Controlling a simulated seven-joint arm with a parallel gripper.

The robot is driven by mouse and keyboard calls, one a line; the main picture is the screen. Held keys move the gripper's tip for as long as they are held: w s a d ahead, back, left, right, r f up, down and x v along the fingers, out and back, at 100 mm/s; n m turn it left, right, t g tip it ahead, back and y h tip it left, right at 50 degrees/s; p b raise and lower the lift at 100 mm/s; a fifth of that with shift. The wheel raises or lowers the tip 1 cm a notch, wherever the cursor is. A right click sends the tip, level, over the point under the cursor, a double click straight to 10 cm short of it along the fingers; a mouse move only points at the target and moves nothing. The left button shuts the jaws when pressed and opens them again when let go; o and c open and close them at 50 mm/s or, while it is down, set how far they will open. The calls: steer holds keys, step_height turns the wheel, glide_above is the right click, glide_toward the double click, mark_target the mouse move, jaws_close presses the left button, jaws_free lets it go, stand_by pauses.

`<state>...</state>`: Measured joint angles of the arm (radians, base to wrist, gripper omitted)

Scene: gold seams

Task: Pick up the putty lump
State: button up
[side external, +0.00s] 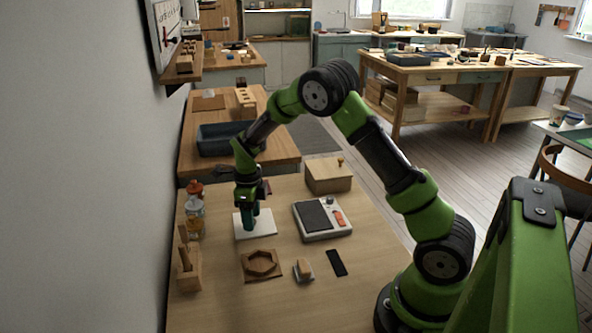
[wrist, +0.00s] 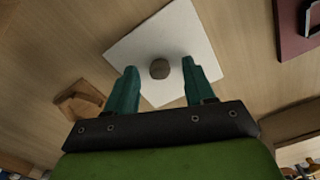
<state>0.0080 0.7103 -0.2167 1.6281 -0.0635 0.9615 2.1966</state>
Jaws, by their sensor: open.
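The putty lump (wrist: 159,69) is a small, rounded, grey-brown piece on a white square sheet (wrist: 128,45) in the wrist view. My gripper (wrist: 159,67) is open, with its two teal fingers apart and the lump between and ahead of their tips in the picture. No contact shows, and I cannot tell the remaining height. In the side external view, my gripper (side external: 251,224) points down over the white sheet (side external: 241,231) on the wooden table. The lump is not visible there, apparently hidden by the fingers.
A device with a dark plate (side external: 318,216) and a wooden box (side external: 328,178) stand to the right. A wooden piece with a hexagonal opening (side external: 262,278), a small block (side external: 304,268) and a black slab (side external: 337,263) lie in front. Jars (side external: 195,218) and a wooden stand (side external: 188,276) line the left.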

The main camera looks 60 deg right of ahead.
steer(key=shift+f, duration=0.1)
steer(key=shift+c, duration=0.3)
jaws_close()
